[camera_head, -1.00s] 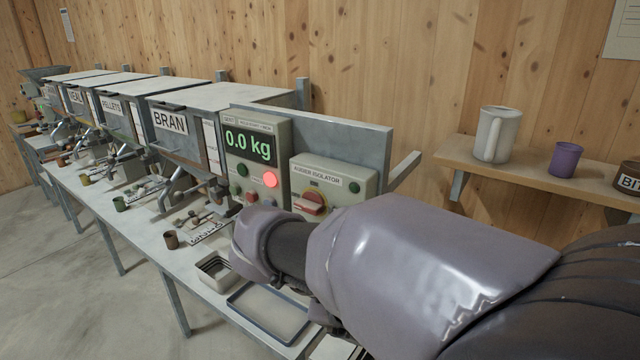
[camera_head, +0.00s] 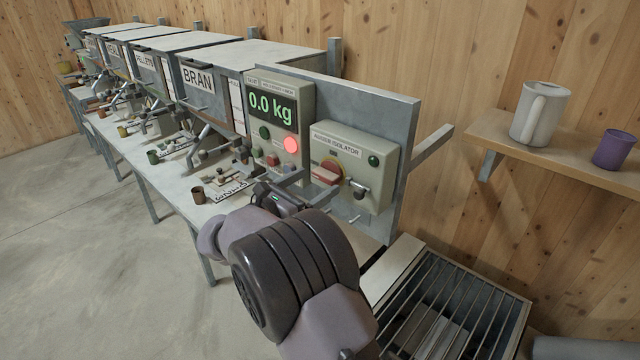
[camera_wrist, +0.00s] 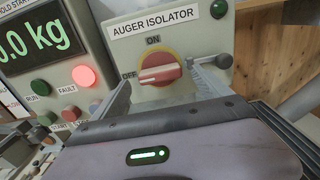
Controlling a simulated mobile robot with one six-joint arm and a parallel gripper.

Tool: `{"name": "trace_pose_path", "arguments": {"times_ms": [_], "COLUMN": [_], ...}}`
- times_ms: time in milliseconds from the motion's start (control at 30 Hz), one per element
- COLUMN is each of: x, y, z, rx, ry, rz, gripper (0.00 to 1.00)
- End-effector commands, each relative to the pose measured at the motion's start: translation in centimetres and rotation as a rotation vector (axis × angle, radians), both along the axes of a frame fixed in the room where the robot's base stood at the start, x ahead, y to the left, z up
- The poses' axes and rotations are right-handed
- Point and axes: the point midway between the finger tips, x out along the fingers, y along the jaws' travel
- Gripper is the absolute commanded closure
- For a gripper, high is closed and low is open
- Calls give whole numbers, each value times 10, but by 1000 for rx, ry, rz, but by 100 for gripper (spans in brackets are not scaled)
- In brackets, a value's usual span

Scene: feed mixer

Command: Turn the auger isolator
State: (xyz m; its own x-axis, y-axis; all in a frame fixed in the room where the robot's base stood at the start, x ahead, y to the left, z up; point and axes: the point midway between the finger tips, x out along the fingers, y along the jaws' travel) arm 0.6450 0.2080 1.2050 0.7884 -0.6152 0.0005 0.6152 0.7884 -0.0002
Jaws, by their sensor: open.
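The auger isolator box (camera_head: 345,152) is a grey-green box on a back plate, right of the weight display. Its red rotary handle (camera_head: 325,174) sits on a yellow disc. In the wrist view the red handle (camera_wrist: 160,74) lies nearly level, with its left end toward the OFF mark; ON is above it. My gripper (camera_head: 290,182) is open in front of the panel, left of and below the handle in the head view. In the wrist view its fingers (camera_wrist: 165,95) stand either side of the handle. Whether they touch it I cannot tell.
A metal latch-like part (camera_wrist: 212,70) sits right of the handle. The display unit (camera_head: 280,118) reads 0.0 kg, with a lit red fault lamp (camera_head: 291,145). A barred grate (camera_head: 440,300) lies at lower right. A shelf (camera_head: 555,160) holds a white jug and purple cup.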

Motion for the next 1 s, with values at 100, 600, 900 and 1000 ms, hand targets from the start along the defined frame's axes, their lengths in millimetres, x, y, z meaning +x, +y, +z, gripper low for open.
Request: {"name": "trace_pose_path", "arguments": {"times_ms": [100, 600, 900, 1000], "x": [13, 20, 20, 20], "y": [-10, -16, -16, -16], "z": [-1, 1, 0, 0], "rx": [0, 1, 2, 10], "ry": [0, 0, 0, -7], "rz": [-1, 0, 0, 0], "gripper": [13, 32, 75, 75]}}
